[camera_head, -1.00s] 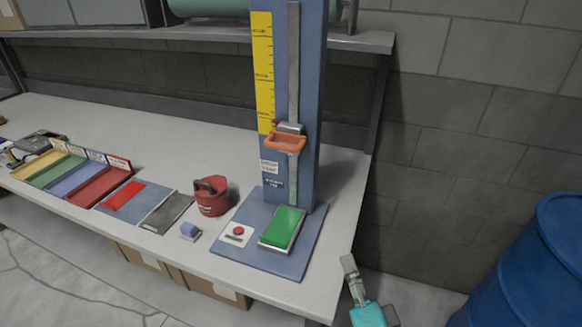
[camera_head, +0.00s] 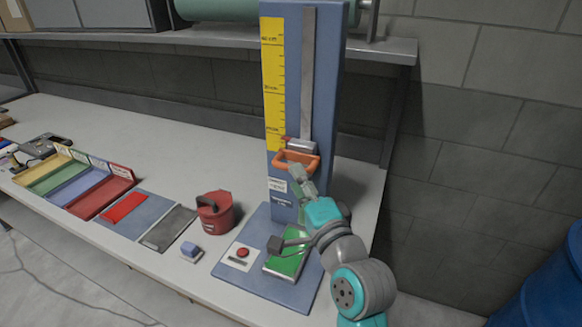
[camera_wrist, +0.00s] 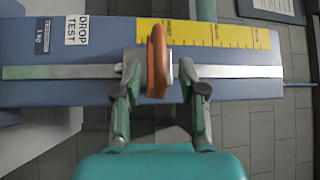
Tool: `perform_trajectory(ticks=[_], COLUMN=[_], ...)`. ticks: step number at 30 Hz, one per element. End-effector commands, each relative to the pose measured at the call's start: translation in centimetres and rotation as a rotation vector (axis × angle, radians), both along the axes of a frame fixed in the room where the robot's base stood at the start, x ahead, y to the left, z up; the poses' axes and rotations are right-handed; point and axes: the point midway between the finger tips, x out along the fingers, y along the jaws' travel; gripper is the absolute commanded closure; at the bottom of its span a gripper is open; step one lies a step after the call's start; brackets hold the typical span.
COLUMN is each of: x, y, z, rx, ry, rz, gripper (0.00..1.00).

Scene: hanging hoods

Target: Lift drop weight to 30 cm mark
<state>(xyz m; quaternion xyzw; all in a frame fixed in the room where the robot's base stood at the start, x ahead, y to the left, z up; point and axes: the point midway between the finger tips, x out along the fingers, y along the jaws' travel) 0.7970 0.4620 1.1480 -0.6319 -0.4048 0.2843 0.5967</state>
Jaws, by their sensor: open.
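The drop weight's orange handle (camera_head: 297,160) is on the slide rail of the blue drop tower (camera_head: 337,80), level with the bottom of the yellow scale (camera_head: 273,80). A grey block (camera_head: 299,144) shows just above the handle. My gripper (camera_head: 301,178) is at the handle; its fingers partly hide the tower below. In the wrist view, my open gripper (camera_wrist: 158,76) has one finger on each side of the orange handle (camera_wrist: 157,55), with gaps visible. The yellow scale (camera_wrist: 220,33) runs to the right there. I cannot tell how deep the handle sits between the fingers.
A green pad (camera_head: 285,262) lies on the tower's base, under my arm, beside a red button (camera_head: 242,253). A red weight with a handle (camera_head: 216,213) stands left of the base. Coloured trays (camera_head: 85,180) are farther left. A shelf (camera_head: 220,42) runs behind the tower.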

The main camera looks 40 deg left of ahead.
Motion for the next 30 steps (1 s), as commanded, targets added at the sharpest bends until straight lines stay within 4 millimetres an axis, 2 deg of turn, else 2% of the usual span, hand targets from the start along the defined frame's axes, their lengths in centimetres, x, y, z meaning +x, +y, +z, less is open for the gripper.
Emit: perform_trajectory(ticks=[3,9,21,26,30], x=[1.0,2.1,2.4,2.4,2.4], y=[1.7,3.5,4.0,4.0,4.0], z=[0.3,0.5,0.5,0.5,0.5], rx=[-0.001,-0.001,-0.001,-0.001,-0.001], ry=[-0.001,-0.001,0.000,0.000,0.000], rz=[0.001,0.000,-0.001,-0.001,-0.001], gripper=[0.59,0.59,0.59,0.99,1.00])
